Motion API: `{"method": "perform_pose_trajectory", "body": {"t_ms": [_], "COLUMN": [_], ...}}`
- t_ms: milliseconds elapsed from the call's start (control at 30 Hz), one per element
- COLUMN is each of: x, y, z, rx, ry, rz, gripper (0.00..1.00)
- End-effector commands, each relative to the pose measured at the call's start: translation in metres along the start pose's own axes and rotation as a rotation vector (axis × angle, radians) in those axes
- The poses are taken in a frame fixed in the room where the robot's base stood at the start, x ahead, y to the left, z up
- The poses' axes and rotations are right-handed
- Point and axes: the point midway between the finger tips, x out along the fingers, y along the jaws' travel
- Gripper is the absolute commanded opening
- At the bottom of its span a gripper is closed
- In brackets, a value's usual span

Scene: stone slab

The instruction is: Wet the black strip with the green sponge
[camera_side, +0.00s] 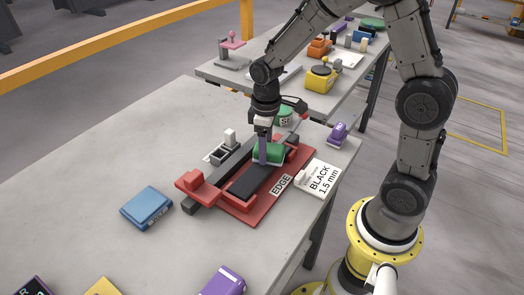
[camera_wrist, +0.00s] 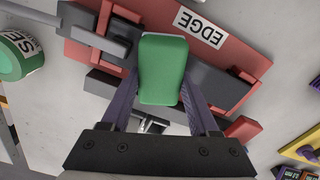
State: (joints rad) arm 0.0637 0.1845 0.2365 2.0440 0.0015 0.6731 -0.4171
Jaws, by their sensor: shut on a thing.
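My gripper (camera_side: 262,150) is shut on the green sponge (camera_side: 268,154), with purple fingers on its two sides. In the wrist view the sponge (camera_wrist: 163,68) sits between the fingertips, over the black strip. The black strip (camera_side: 248,182) lies lengthwise on a red fixture (camera_side: 262,213) marked EDGE. In the wrist view the strip (camera_wrist: 215,85) shows on one side of the sponge. The sponge is at the strip's far end in the side view; whether it touches the strip cannot be told for sure.
A white card (camera_side: 319,178) reading BLACK 1.5 mm lies right of the fixture. A blue block (camera_side: 147,207) is at left, purple blocks (camera_side: 338,133) at right and front. A green-topped round container (camera_side: 284,115) stands behind.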

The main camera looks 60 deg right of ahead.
Motion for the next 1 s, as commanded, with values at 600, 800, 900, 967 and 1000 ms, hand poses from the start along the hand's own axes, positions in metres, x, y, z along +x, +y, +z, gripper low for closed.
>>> {"method": "perform_pose_trajectory", "body": {"t_ms": [600, 800, 900, 967, 1000], "x": [0.0, 0.0, 0.0, 0.001, 0.001], "y": [-0.032, -0.038, -0.046, -0.05, -0.053], "z": [-0.01, -0.013, -0.016, -0.017, -0.018], "rx": [-0.003, -0.003, -0.004, -0.004, -0.004], "ry": [-0.005, -0.004, -0.004, -0.004, -0.004], "rz": [-0.001, -0.001, -0.001, -0.001, -0.001], "gripper": [0.17, 0.17, 0.17, 0.17, 0.17]}}
